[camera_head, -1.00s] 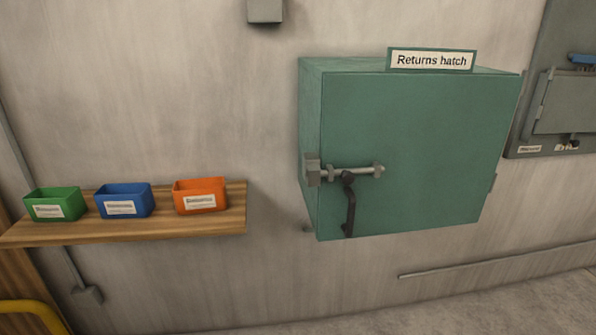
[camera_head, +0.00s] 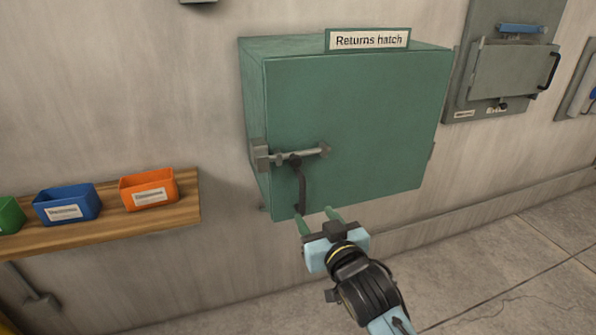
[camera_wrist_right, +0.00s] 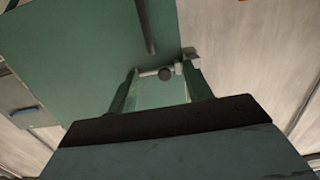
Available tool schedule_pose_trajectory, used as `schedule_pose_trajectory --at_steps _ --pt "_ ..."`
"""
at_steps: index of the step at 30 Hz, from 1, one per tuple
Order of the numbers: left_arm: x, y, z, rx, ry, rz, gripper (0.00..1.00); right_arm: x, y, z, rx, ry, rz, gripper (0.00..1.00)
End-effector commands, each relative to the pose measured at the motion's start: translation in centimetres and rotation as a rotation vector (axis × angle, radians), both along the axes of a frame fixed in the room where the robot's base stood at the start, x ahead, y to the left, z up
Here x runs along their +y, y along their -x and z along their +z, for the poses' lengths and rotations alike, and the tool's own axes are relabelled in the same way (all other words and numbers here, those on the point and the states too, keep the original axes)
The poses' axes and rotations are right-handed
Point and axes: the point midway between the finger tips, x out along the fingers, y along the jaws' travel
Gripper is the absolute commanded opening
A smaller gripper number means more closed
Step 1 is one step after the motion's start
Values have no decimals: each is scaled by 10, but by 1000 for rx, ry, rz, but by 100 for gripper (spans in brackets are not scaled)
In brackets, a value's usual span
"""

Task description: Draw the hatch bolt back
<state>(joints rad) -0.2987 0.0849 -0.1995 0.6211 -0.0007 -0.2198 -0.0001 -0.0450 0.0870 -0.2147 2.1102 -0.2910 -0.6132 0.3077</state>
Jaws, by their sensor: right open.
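The green returns hatch (camera_head: 370,110) is a box on the wall with its door shut. Its grey bolt (camera_head: 306,153) lies level across the door's left side, running from a guide block on the door into the bracket (camera_head: 260,156) at the left edge. A dark curved handle (camera_head: 302,188) hangs just below the bolt. My right gripper (camera_head: 318,219) is open and empty, below and right of the handle, at the hatch's lower edge.
A wooden shelf (camera_head: 110,228) at left carries a green bin (camera_head: 10,215), a blue bin (camera_head: 66,204) and an orange bin (camera_head: 148,188). A grey wall panel (camera_head: 505,65) with a small door stands to the right. The floor below is clear.

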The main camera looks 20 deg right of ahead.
Motion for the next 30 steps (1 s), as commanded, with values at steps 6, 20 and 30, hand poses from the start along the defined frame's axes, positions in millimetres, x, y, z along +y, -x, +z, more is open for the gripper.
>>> schedule_pose_trajectory --at_steps 6,20,30 --pt "-10 1 3 2 12 5 36 -2 7 56 -99 -29 -12 50" --pt "-5 2 -1 3 6 1 36 1 -71 57 -103 -29 -12 50" --pt "-4 2 -4 4 4 2 36 3 -117 56 -101 -30 -11 50"
